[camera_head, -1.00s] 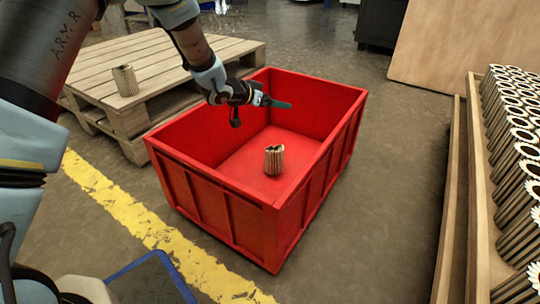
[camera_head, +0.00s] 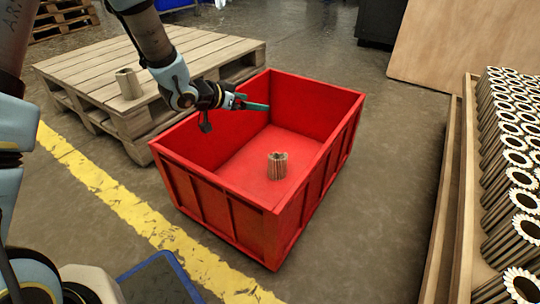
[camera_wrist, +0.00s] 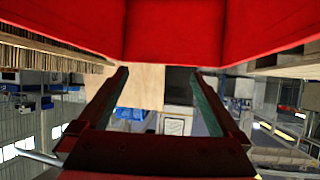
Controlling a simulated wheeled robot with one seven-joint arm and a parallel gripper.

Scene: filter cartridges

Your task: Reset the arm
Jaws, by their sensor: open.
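My gripper (camera_head: 254,104) is over the left back part of the red crate, above its floor, with nothing between its fingers. In the wrist view my gripper (camera_wrist: 162,88) shows two separate fingers with a clear gap between them. A ribbed filter cartridge (camera_head: 278,166) stands upright on the floor of the red crate (camera_head: 222,208), apart from my gripper. Another filter cartridge (camera_head: 129,83) stands on the wooden pallet at the left. The red crate's wall (camera_wrist: 180,35) also fills the top of the wrist view.
The wooden pallet (camera_head: 75,62) lies behind and left of the crate. At the right, a long wooden bin (camera_head: 463,190) holds many cartridges (camera_head: 515,130). A wooden panel (camera_head: 465,45) leans at the back right. A yellow floor line (camera_head: 140,222) runs in front.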

